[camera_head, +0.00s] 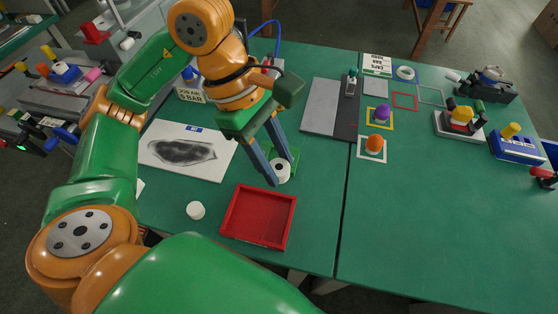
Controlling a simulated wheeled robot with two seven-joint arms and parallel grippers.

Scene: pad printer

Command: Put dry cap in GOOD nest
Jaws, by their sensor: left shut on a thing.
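My left gripper (281,172) points down above the table, just behind the red tray. It is shut on a white, round piece with a dark centre (281,169), which shows between the fingertips and is partly hidden by them. I take it for the cap; whether it is dry cannot be told. No marking that reads GOOD is legible. A yellow-edged square (369,123) holds a purple-topped piece (382,114). A white-edged square (362,155) holds an orange-topped piece (375,144). A red-outlined square (404,101) is empty. My right gripper is not in view.
The red tray (237,234) looks empty. A loose white cylinder (195,210) stands left of it. A white board with a dark smear (161,165) lies at left, a grey plate (318,108) further right. Devices line the right side; the front right table is clear.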

